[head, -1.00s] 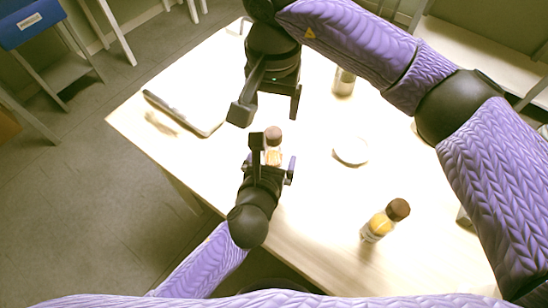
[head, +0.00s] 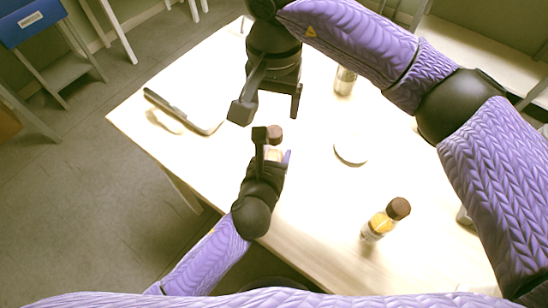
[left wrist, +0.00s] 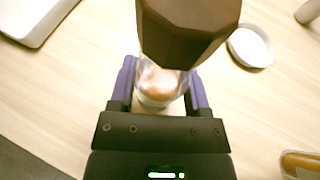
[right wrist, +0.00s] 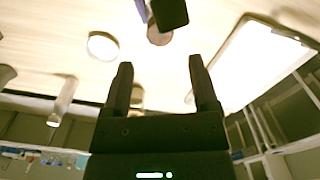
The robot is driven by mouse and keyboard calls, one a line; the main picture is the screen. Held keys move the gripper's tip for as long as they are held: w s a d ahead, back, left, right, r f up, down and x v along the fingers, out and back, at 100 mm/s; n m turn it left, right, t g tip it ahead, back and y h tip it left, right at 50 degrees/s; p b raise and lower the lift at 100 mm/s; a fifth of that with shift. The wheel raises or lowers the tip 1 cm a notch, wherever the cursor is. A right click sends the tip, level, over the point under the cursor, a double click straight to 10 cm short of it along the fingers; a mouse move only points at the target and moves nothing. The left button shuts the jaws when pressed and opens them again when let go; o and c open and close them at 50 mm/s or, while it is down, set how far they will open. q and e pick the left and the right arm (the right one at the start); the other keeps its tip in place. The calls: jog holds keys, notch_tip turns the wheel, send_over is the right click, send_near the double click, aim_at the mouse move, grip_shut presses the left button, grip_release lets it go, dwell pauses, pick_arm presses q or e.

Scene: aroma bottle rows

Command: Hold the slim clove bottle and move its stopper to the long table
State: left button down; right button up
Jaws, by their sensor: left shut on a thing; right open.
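My left gripper (head: 271,153) is shut on a slim clear bottle (left wrist: 158,88). The bottle shows orange contents and carries a dark brown, faceted stopper (left wrist: 188,30), which is seated on its neck. The stopper also shows in the head view (head: 274,135), just above the left fingers, and in the right wrist view (right wrist: 159,37). My right gripper (right wrist: 160,78) is open and empty. In the head view it hangs beyond the stopper, apart from it. The pale long table (head: 300,215) lies below both grippers.
A white round dish (head: 350,150) lies right of the held bottle. An amber bottle with a brown cap (head: 385,220) stands near the front edge. A metallic bottle (head: 344,82) stands farther back. A pale flat tray with a dark edge (head: 190,112) lies at left.

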aim_at(274, 131)
jog(key=shift+o, duration=0.3)
jog(key=shift+o, duration=0.7)
jog(key=shift+n, duration=0.4)
notch_tip(274, 131, up, 4)
jog(key=shift+r, duration=0.15)
notch_tip(274, 131, down, 12)
jog(key=shift+r, duration=0.2)
grip_shut()
jog(key=shift+r, duration=0.25)
jog(key=shift+r, duration=0.9)
jog(key=shift+r, duration=0.1)
